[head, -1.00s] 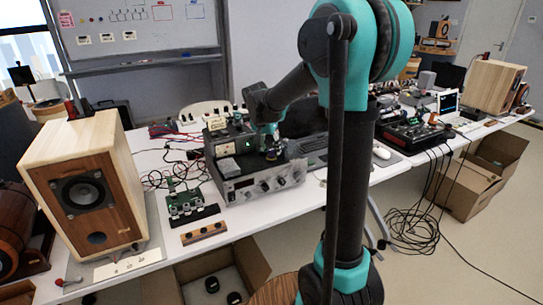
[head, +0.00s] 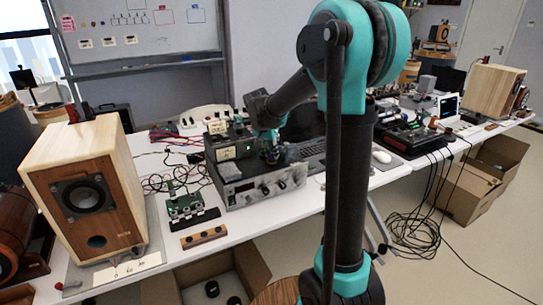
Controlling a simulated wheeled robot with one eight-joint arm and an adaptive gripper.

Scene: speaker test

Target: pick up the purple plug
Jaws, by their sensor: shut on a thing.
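My gripper (head: 271,156) is small and dark in the head view, low over the top of the silver-fronted amplifier (head: 262,189) on the white table. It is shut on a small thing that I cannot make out. I cannot pick out the purple plug anywhere in the view. The fingers and the arm's end hide part of the amplifier's top, and I cannot tell whether the held thing touches it.
A dark instrument box (head: 226,148) stands beside my gripper on the left. A green circuit board (head: 184,203) and cables lie left of the amplifier. A wooden speaker (head: 122,165) stands at the table's left end. A white mouse (head: 381,156) lies to the right.

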